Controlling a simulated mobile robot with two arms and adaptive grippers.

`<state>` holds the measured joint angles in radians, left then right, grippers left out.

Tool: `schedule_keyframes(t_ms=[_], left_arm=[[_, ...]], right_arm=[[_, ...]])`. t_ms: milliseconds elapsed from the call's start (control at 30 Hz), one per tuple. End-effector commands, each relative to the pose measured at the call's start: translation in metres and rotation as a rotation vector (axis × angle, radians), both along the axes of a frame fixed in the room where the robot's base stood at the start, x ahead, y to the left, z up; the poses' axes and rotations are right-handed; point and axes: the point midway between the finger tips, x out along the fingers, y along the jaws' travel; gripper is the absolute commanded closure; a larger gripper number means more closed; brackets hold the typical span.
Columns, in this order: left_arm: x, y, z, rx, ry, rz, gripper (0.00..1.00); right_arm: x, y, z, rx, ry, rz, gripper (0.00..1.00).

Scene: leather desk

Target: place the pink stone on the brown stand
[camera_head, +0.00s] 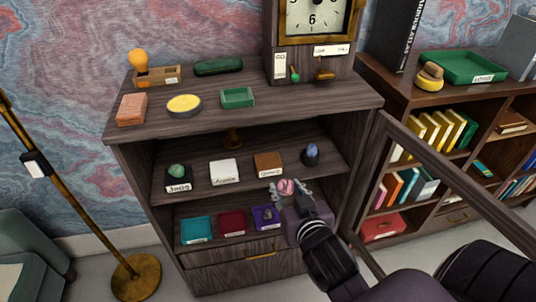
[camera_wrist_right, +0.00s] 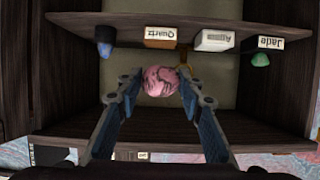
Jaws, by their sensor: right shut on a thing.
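The pink stone (camera_head: 286,187) is between the fingertips of my right gripper (camera_head: 288,190), which is shut on it. The wrist view also shows the stone (camera_wrist_right: 159,81) pinched between the two fingers (camera_wrist_right: 160,84). In the head view, it appears just below and right of the brown stand (camera_head: 268,162). The brown stand is on the cabinet's middle shelf, and its top looks empty. In the wrist view, which is upside down, the brown stand (camera_wrist_right: 161,33) has a label reading "Quartz" and is apart from the stone. My left gripper is not in view.
A white stand (camera_head: 224,171) is left of the brown one. A green stone (camera_head: 177,170) and a dark blue stone (camera_head: 311,150) sit at the row's ends. Teal, red and purple trays (camera_head: 232,222) lie on the shelf below. An open cabinet door (camera_head: 450,180) is at right.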

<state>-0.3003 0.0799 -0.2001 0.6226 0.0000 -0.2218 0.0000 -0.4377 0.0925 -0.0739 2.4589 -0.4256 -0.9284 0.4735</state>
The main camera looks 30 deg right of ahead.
Motion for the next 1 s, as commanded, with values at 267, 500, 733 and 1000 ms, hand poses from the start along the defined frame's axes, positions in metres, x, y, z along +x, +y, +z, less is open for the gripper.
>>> schedule_keyframes(t_ms=[267,500,733,1000], left_arm=[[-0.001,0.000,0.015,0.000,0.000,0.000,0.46],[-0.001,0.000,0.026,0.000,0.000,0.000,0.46],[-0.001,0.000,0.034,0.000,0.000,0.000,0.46],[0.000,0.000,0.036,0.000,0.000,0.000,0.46]], right_arm=[[0.059,-0.018,0.006,-0.004,-0.005,-0.001,0.92],[0.121,-0.036,0.005,-0.003,-0.004,-0.001,0.92],[0.173,-0.050,0.004,-0.001,-0.002,-0.002,0.92],[0.185,-0.054,-0.026,0.000,0.001,-0.002,0.92]])
